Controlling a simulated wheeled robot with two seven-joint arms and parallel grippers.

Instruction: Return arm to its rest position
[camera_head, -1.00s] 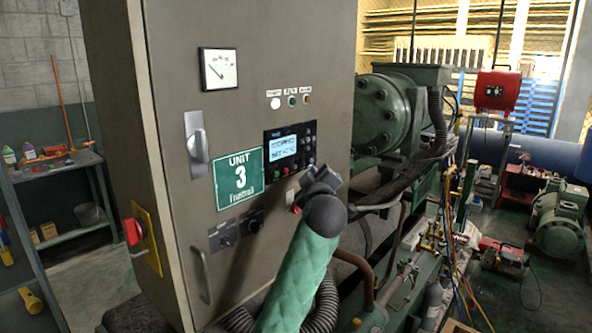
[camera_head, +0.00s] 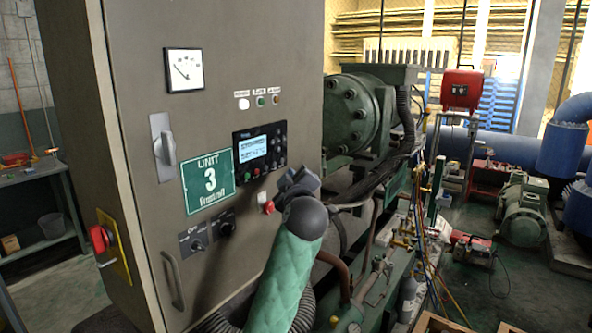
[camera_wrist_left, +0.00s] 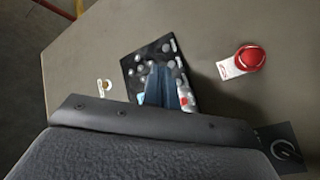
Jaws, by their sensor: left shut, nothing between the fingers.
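My left arm, in a green quilted sleeve, rises from the bottom of the head view. Its left gripper (camera_head: 297,180) is in front of the cabinet (camera_head: 120,170), near the red emergency button (camera_head: 266,203) and below the control panel (camera_head: 260,150). In the left wrist view the blue-grey fingers (camera_wrist_left: 165,88) are together with nothing between them, in front of the panel (camera_wrist_left: 143,62). The red button (camera_wrist_left: 249,58) on its white plate is to their right. I cannot tell whether the fingertips touch the panel. My right gripper is not in view.
The green compressor (camera_head: 355,115) and its pipes stand close to the right of my arm. A door handle (camera_head: 173,280) and a red rotary switch (camera_head: 101,238) stick out from the cabinet. Open floor shows at the right, around a green motor (camera_head: 523,210).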

